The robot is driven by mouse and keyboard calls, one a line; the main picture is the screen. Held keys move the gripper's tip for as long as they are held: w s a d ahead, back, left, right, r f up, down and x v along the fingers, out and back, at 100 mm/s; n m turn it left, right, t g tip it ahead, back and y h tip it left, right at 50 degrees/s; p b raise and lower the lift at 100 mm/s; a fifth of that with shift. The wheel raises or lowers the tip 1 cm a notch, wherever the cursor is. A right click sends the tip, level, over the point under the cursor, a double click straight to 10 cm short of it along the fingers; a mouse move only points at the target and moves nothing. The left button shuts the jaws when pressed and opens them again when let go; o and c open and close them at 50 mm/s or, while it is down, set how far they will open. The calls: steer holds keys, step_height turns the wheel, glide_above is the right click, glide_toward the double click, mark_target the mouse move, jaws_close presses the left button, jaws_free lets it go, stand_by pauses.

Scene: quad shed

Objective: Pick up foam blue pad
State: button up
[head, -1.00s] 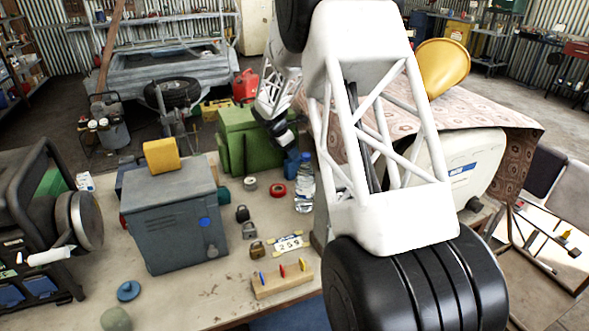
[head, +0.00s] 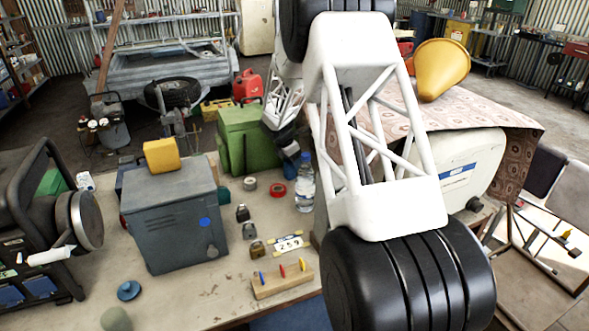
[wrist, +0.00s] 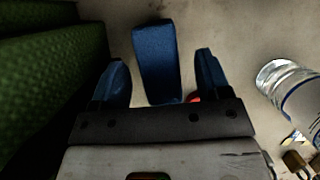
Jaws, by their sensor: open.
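The foam blue pad (wrist: 156,62) is a dark blue block on the pale bench top in the wrist view. It lies between and partly beyond the two blue fingers of my gripper (wrist: 160,68). My gripper is open, with a visible gap on each side of the pad. In the head view my gripper (head: 290,165) is low over the bench, between the green box and the water bottle. I cannot tell the pad from the blue fingers there.
The green box (head: 240,138) stands close left of my gripper; its side also fills the left of the wrist view (wrist: 40,60). A water bottle (head: 305,185) stands close right. Tape rolls (head: 277,190), padlocks (head: 257,249) and a grey box (head: 172,225) are nearer the front.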

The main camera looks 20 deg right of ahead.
steer(key=shift+x, duration=0.8)
steer(key=c, duration=1)
step_height(320, 180, up, 18)
steer(key=shift+r, duration=0.1)
stand_by(0.7)
